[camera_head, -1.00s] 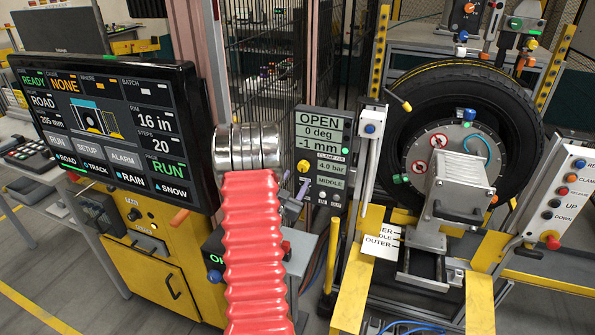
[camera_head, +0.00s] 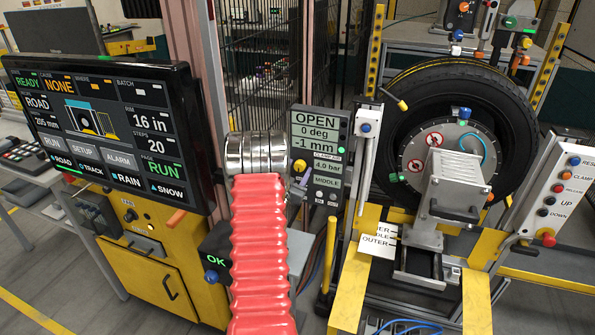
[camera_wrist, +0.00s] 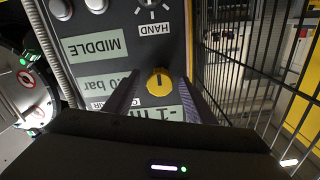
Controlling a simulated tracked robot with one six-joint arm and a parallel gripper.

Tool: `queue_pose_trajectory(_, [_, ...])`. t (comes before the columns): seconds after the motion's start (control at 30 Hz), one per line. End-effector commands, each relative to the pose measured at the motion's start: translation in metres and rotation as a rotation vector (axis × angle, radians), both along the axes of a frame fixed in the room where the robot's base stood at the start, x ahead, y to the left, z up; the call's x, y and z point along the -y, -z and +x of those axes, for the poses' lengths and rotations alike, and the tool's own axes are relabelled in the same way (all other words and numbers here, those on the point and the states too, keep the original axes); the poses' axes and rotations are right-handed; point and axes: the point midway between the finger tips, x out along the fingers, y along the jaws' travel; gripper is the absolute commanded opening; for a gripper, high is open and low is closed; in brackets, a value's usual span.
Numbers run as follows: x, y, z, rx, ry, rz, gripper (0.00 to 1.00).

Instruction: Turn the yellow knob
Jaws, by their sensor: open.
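The yellow knob (camera_wrist: 159,82) sits on the grey control panel (camera_wrist: 184,45) in the wrist view, with a dark line across it. My gripper (camera_wrist: 160,88) is open, its purple-grey fingers on either side of the knob. I cannot tell whether they touch it. The panel appears upside down there, with a HAND label and a MIDDLE display. In the head view the knob (camera_head: 299,167) shows small beside the panel's displays, reading OPEN, 0 deg and -1 mm. My red-sleeved arm hides most of the gripper in that view.
A large monitor (camera_head: 100,125) stands left of my arm, above a yellow cabinet (camera_head: 160,275). A tyre (camera_head: 510,130) with its clamp machine stands to the right. A wire fence (camera_wrist: 265,70) runs close beside the panel in the wrist view. A yellow post (camera_head: 328,255) stands below the panel.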

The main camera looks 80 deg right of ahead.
Motion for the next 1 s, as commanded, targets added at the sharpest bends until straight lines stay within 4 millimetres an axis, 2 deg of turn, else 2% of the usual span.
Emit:
queue_pose_trajectory(0.27, [0.0014, -0.0002, 0.0003, 0.0, -0.001, 0.0, 0.5])
queue_pose_trajectory(0.83, [0.001, -0.0001, 0.001, 0.0, -0.001, 0.0, 0.11])
queue_pose_trajectory(1.0, [0.0009, -0.0001, 0.0011, -0.002, -0.001, 0.001, 0.09])
